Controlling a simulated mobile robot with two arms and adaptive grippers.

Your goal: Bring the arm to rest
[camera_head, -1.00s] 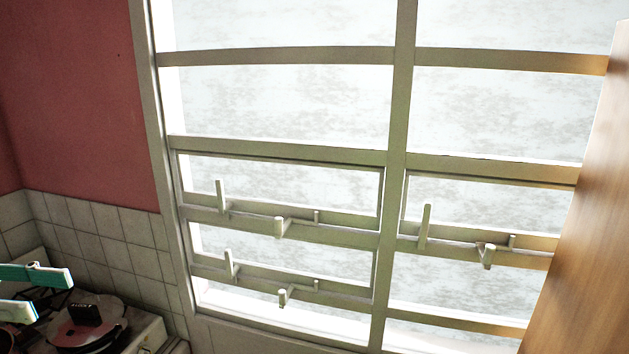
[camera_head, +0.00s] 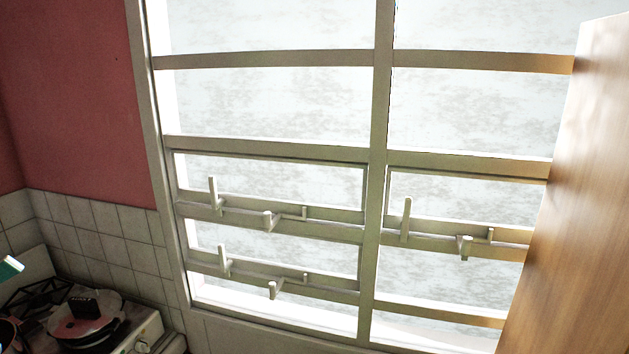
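Only a small teal and white tip of my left gripper (camera_head: 10,268) shows at the left edge in the head view. It is above the left side of the stove, and the rest of it is out of frame. I cannot tell from this tip whether it is open or shut, or whether it holds anything. My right gripper is not in view.
A pot with a black-knobbed lid (camera_head: 88,325) sits on the stove (camera_head: 142,331) at the lower left. A wide window (camera_head: 270,110) with protruding latches fills the middle. A wooden panel (camera_head: 570,210) stands close on the right. Tiled wall (camera_head: 100,232) backs the stove.

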